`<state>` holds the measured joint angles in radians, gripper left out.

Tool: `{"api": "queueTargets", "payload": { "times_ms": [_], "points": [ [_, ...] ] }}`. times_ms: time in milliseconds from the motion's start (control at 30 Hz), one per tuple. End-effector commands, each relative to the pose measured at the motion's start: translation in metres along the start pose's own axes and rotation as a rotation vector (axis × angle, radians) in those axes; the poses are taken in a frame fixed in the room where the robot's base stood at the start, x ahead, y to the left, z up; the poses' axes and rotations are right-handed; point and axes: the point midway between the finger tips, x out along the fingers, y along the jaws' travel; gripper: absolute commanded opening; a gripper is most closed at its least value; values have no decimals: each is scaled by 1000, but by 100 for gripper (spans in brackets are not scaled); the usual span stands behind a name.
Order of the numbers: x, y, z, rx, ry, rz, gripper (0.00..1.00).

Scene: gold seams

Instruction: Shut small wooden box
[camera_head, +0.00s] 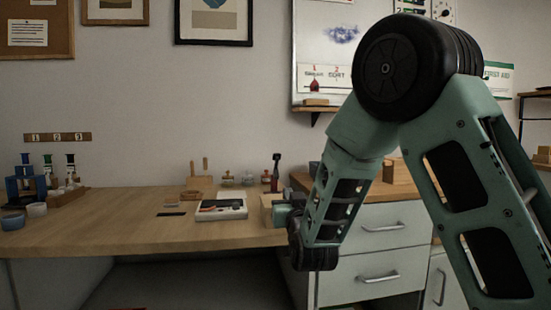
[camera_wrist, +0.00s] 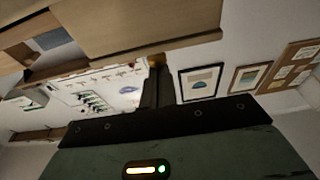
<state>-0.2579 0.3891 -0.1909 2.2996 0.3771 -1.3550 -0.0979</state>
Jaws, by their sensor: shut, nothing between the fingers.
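A pale wooden block shape, likely the small wooden box (camera_head: 267,201), stands on the desk just left of the end of my arm in the head view. My arm hides part of it, and I cannot tell there how far its lid is open. In the wrist view a large wooden surface (camera_wrist: 135,28), seen very close, fills the upper left; it looks like part of the box. My gripper (camera_wrist: 156,64) is shut and empty, its dark fingers pointing toward this wood. I cannot tell whether they touch it. The fingertips are not clear in the head view.
Jars and a wooden stand (camera_head: 200,182) are behind. The desk's middle left is clear.

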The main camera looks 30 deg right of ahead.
Motion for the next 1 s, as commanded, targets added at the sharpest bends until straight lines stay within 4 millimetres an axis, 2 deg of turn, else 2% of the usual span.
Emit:
{"api": "queueTargets", "payload": {
  "times_ms": [167, 267, 600, 1000],
  "points": [
    [-8, 0, 6, -3, -14, -2, 0],
    [-20, 0, 8, -2, -15, -2, 0],
    [-94, -1, 7, 1, -4, -3, 0],
    [-114, 0, 7, 3, 2, 1, 0]
  ]
}}
